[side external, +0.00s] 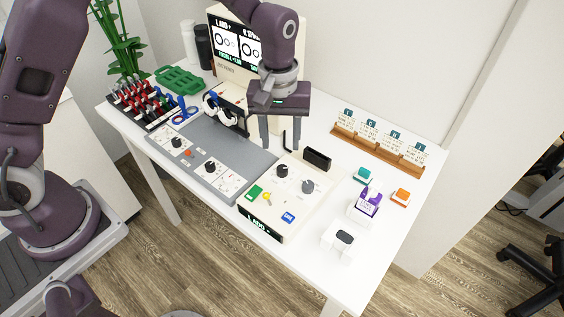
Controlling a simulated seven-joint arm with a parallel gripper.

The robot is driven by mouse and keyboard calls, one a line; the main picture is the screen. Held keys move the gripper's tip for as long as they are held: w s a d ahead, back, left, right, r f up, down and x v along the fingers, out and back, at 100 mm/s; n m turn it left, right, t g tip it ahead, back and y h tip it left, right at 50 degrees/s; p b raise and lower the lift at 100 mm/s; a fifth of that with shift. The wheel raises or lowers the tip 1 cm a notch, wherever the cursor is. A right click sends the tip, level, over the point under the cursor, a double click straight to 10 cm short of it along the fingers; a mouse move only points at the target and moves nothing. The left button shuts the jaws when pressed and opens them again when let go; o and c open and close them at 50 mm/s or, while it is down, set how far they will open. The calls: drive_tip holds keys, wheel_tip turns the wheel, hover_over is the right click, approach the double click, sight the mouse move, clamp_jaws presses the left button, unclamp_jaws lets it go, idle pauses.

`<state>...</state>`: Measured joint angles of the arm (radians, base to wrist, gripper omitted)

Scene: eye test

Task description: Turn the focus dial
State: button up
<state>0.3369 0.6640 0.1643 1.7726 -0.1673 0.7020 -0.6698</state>
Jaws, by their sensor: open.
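No dial label is legible, so I cannot tell which dial is the focus dial. A white console (262,211) carries a black dial (282,171) and a grey dial (308,186). A grey panel to its left (222,142) carries two more black dials, one at the upper left (176,142) and one lower right (210,167). My gripper (281,148) points down with its fingers apart and empty. In the picture it hangs just above the console's black dial; its exact height over it is unclear.
A black upright block (317,159) stands behind the console's dials. A wooden card rack (377,152), a purple-topped bottle (368,202) and a white container (337,242) stand to the right. A screen (226,43) and a green rack (180,80) are at the back left.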

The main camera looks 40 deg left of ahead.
sight(282, 169)
wheel_tip(282, 169, down, 9)
drive_tip(key=shift+w+d+r, duration=0.15)
clamp_jaws()
